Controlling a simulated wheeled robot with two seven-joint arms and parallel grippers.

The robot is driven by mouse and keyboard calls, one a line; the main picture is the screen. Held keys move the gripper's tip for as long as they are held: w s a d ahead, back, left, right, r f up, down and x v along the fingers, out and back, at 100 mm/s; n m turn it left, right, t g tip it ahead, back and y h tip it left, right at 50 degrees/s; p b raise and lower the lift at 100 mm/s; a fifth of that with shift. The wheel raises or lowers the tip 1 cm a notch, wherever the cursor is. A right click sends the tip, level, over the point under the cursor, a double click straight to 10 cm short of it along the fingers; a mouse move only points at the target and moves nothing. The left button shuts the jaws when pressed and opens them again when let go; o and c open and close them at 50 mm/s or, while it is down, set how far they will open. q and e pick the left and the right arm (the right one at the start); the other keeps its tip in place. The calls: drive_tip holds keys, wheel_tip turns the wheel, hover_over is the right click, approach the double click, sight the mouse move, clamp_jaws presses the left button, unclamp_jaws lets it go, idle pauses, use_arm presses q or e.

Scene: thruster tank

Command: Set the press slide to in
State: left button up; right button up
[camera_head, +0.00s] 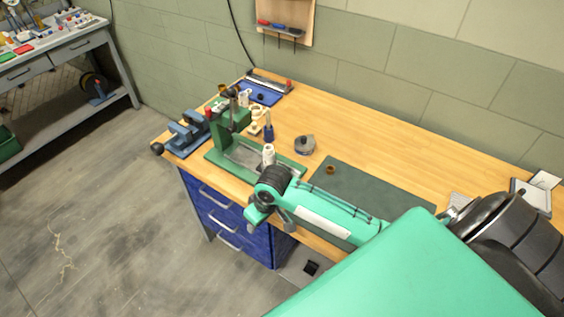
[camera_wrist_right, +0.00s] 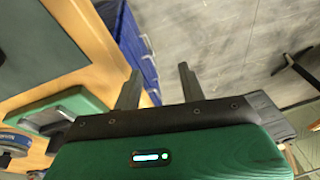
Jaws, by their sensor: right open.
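The green press (camera_head: 230,128) stands on the left part of the wooden workbench. Its green base reaches toward the front edge, with a grey plate (camera_head: 241,155) in it that looks like the slide. I cannot tell the slide's exact position. My right arm's wrist hides the front right corner of the base. My right gripper (camera_head: 270,226) is open and empty, beyond the bench's front edge, near the press base. In the right wrist view its two fingers (camera_wrist_right: 160,86) are apart over the floor and blue drawers. The green base (camera_wrist_right: 65,106) shows at left there. My left gripper is out of view.
A blue vise-like tool (camera_head: 186,135) is left of the press. A round grey part (camera_head: 304,145) and a dark green mat (camera_head: 360,187) lie right. Blue drawers (camera_head: 225,220) are below. The floor at left is clear.

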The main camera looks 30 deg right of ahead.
drive_tip(key=w+d+r+m+h, duration=0.1)
drive_tip(key=w+d+r, duration=0.6)
drive_tip(key=r, duration=0.1)
wheel_tip(320, 180, up, 9)
drive_tip(key=m+g+h, duration=0.1)
drive_tip(key=m+g, duration=0.1)
drive_tip(key=m, duration=0.1)
hover_over(282, 166)
wheel_tip(282, 166, down, 13)
drive_tip(key=p, duration=0.3)
drive_tip(key=shift+s+d+r+p, duration=0.1)
drive_tip(key=shift+p, duration=0.25)
clamp_jaws()
